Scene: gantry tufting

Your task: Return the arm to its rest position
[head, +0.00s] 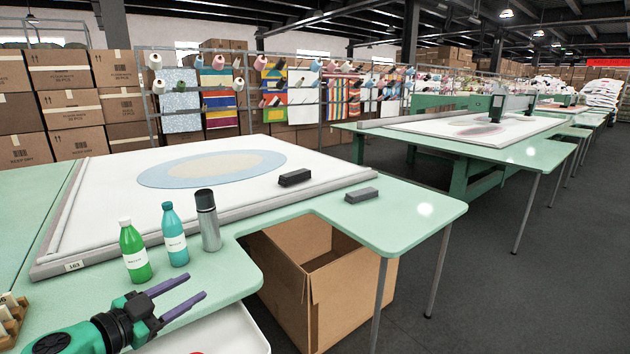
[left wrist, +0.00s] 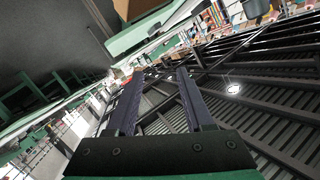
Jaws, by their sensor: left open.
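My left gripper (head: 178,300) comes in from the lower left in the head view. Its two purple fingers are apart with nothing between them, and it is over the near edge of the green table (head: 420,210), in front of the bottles. In the left wrist view the open fingers (left wrist: 158,95) show against the ceiling, with nothing between them. My right gripper does not show in either view.
A green bottle (head: 134,252), a teal bottle (head: 175,236) and a grey flask (head: 208,222) stand just beyond my gripper. An open cardboard box (head: 345,300) stands below the table. Open floor (head: 540,290) lies right.

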